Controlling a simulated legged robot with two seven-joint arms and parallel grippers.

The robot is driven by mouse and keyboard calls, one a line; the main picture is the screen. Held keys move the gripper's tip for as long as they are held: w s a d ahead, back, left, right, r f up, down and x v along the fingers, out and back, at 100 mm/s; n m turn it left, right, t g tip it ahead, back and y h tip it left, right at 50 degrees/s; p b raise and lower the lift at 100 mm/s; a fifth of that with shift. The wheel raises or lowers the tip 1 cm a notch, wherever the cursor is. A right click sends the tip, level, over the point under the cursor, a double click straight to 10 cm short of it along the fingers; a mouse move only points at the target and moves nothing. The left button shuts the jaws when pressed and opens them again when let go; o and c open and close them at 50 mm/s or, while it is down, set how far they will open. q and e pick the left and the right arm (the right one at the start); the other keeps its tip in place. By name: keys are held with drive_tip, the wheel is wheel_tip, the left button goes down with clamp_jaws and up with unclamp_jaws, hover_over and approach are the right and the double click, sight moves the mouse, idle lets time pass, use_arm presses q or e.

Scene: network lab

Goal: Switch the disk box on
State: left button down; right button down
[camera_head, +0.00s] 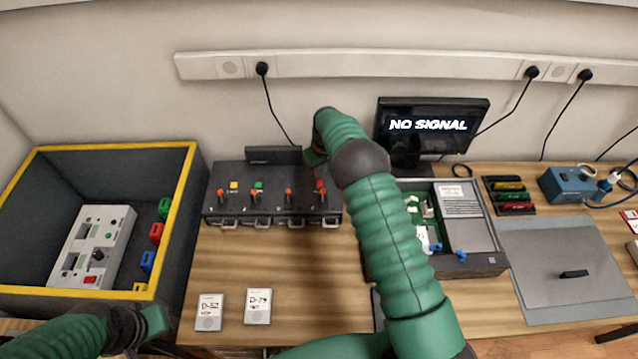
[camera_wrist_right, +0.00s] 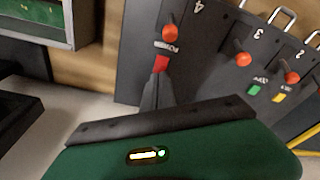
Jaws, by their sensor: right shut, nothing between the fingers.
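The disk box (camera_head: 247,213) is the dark unit against the wall, left of centre, with several red-tipped levers and front handles. It also shows in the right wrist view (camera_wrist_right: 205,75). A red switch (camera_wrist_right: 162,64) sits beside the POWER label near the number 4; it shows red in the head view (camera_head: 320,184). My right gripper (camera_head: 314,158) is over the box's right end, shut and empty. In the right wrist view its fingertips (camera_wrist_right: 155,88) are right at the red switch; contact is unclear. My left gripper (camera_head: 152,322) is at the lower left, its jaw opening unclear.
A yellow-rimmed bin (camera_head: 190,190) stands left. Two labelled cards, D-52 (camera_head: 209,311) and D-79 (camera_head: 257,306), lie in front of the box. An open dark case (camera_head: 480,263) is right of my arm. The monitor (camera_head: 432,125) reads NO SIGNAL.

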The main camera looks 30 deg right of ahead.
drive_tip(key=shift+f+b, duration=0.55)
drive_tip(key=shift+f, duration=0.3)
idle(0.3)
drive_tip(key=shift+r+p, duration=2.1)
drive_tip(key=shift+r, duration=1.45)
